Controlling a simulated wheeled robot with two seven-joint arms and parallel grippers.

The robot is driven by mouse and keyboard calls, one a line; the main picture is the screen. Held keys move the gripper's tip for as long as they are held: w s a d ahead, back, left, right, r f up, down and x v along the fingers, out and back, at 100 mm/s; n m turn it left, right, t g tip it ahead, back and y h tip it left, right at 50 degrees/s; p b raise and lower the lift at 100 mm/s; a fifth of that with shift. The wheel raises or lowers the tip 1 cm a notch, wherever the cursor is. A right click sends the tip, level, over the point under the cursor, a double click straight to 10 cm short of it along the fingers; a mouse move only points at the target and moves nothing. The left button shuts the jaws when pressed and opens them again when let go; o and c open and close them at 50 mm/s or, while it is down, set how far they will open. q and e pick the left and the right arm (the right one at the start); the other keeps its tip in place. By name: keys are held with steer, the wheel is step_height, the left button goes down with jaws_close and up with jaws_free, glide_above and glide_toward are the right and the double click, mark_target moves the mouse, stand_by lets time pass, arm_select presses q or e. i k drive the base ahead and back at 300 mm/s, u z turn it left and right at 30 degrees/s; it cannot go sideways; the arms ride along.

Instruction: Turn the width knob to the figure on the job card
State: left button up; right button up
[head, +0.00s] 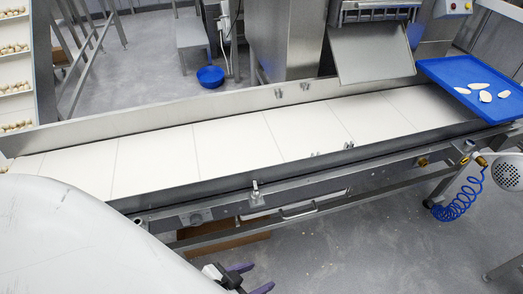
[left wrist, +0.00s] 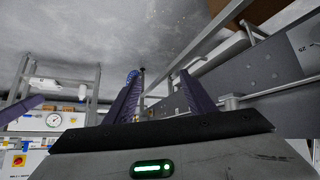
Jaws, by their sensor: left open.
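My left gripper (head: 252,279) is at the bottom of the head view, below and in front of the conveyor's near side. Its two purple fingers are apart with nothing between them. The left wrist view shows the same open fingers (left wrist: 158,100) beside a grey metal frame. A small metal fitting with an upright stem (head: 256,192) stands on the conveyor's near rail, above the gripper in the picture. I cannot tell whether it is the width knob. I cannot make out a job card. My right gripper is not in view.
The conveyor belt (head: 235,146) is bare between metal side rails. A blue tray (head: 457,72) with several pale pieces sits at its right end. A blue coiled hose (head: 458,207) hangs at right. A blue bowl (head: 210,76) is on the floor behind.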

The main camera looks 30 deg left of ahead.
mark_target(197, 220)
steer(key=u, duration=1.2)
steer(key=k, duration=0.6)
steer(key=z, duration=1.85)
steer(key=i, duration=1.05)
steer(key=z, duration=1.05)
steer(key=i, duration=0.85)
steer(key=z, duration=0.15)
